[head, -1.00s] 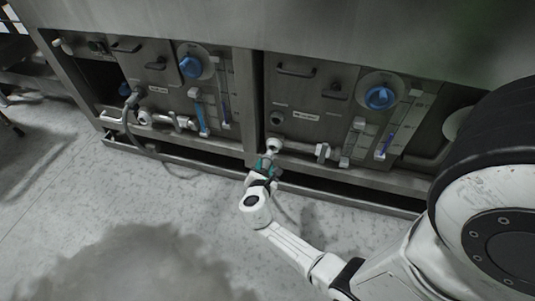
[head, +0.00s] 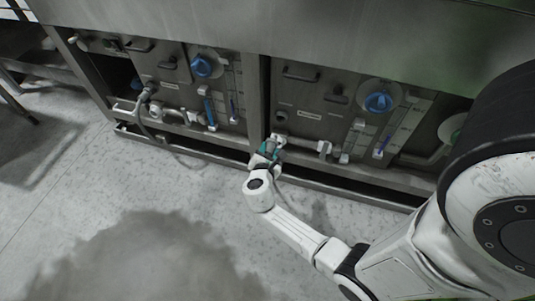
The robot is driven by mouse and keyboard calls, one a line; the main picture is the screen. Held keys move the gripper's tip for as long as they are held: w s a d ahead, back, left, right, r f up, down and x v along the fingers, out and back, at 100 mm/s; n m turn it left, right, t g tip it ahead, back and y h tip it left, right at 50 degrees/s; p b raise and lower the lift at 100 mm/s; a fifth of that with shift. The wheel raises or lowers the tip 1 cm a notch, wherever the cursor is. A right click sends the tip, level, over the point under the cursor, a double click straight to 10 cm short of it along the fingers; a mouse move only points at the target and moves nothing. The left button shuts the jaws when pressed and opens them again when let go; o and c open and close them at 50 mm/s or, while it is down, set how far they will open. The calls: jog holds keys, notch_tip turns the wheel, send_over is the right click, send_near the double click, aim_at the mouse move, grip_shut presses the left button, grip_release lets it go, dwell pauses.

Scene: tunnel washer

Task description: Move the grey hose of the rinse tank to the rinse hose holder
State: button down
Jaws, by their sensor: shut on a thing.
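My gripper (head: 270,146), with teal parts at its end, is low in front of the right-hand panel, by the end of a white pipe (head: 300,144). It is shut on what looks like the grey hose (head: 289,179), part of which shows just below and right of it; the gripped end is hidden. The panel labels are too small to read.
On the left panel another grey hose (head: 139,109) hangs from a similar fitting. Blue knobs (head: 378,102) and gauge tubes stand on both panels. A metal ledge (head: 340,192) runs along the bottom. The floor in front is clear.

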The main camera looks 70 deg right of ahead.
aim_at(275, 135)
jog(key=shift+w+d+b, duration=0.15)
jog(key=shift+d+b, duration=0.3)
jog(key=shift+d, duration=1.45)
jog(key=shift+w+d+b, duration=0.15)
jog(key=shift+d+b, duration=0.25)
jog(key=shift+d, duration=1.45)
jog(key=shift+d+b, duration=0.3)
jog(key=shift+d, duration=0.6)
jog(key=shift+w+d, duration=0.1)
jog(key=shift+d, duration=0.25)
jog(key=c, duration=0.6)
grip_release()
